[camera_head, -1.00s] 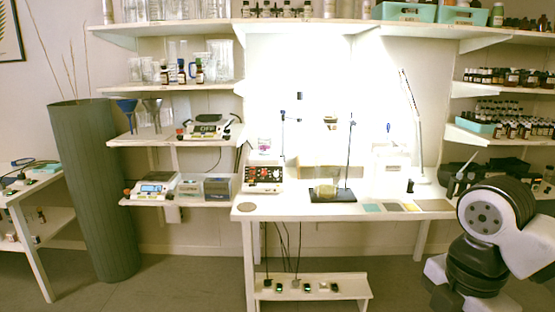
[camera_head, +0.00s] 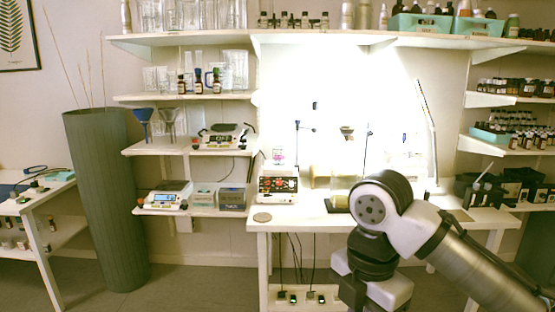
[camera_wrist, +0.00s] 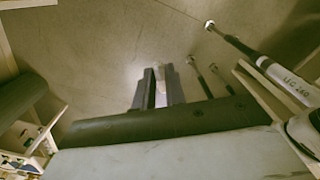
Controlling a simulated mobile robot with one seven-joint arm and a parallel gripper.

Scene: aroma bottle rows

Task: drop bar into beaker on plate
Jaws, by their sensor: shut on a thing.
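My gripper (camera_wrist: 159,90) shows in the wrist view, its two dark fingers shut on a small pale thing (camera_wrist: 160,86), seemingly the bar; its shape is mostly hidden between the fingers. The floor lies behind it. In the head view only my arm's links show at the right, not my gripper. A clear vessel with a pink mark (camera_head: 277,157), perhaps the beaker, stands on or just behind a white device with red knobs (camera_head: 278,185) at the table's left. Which device is the plate I cannot tell for sure.
The white table (camera_head: 320,215) is partly covered by my arm. A yellowish jar (camera_head: 340,202) on a dark base is beside my arm. Shelves with glassware and bottles hang above. A tall grey-green vase (camera_head: 108,200) stands at the left.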

